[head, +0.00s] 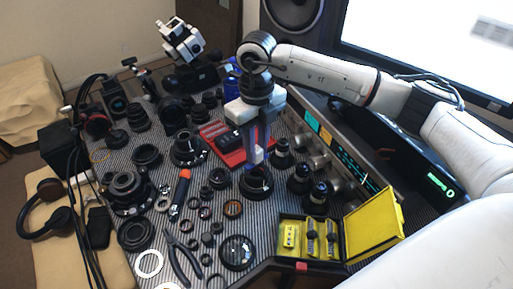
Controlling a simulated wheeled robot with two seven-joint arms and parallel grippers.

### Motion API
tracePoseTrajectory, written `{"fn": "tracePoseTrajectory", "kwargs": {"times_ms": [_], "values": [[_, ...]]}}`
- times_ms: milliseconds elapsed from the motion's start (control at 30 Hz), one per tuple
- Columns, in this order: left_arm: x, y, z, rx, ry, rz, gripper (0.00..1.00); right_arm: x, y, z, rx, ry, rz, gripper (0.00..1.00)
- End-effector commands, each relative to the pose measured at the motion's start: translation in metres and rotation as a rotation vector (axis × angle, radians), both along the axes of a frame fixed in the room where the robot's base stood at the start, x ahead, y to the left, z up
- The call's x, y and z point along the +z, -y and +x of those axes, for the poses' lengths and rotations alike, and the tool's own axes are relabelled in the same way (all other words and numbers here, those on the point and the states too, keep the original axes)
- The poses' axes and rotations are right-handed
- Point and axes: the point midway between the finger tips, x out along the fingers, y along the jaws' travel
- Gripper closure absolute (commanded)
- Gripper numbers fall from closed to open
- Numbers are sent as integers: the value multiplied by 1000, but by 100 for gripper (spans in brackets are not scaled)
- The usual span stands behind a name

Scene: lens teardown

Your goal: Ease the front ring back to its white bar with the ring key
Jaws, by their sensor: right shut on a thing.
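My right gripper (255,150) comes down from the upper right and points straight down. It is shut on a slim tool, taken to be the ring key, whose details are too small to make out. Its fingertips are just above a black lens barrel (257,185) standing upright on the striped mat. The tool's lower end is at or just over the top of this barrel; I cannot tell if they touch. The front ring and its white bar cannot be made out clearly. My left gripper is not in view.
A red tray (232,158) lies behind the barrel. Black lens parts stand close on its right. A yellow-lined case (372,228) is open at the front right. Pliers (183,260) and an orange-handled tool (181,187) lie to the left.

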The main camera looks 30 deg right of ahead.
Motion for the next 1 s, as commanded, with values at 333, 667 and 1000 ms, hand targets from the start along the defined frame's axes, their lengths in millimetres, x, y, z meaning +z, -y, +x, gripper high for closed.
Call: {"fn": "tracePoseTrajectory", "kwargs": {"times_ms": [333,667,1000], "values": [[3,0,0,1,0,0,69,5,0,0,-1,1,0,100],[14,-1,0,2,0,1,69,22,0,1,-1,3,2,100],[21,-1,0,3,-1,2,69,35,0,0,-1,1,0,100]]}}
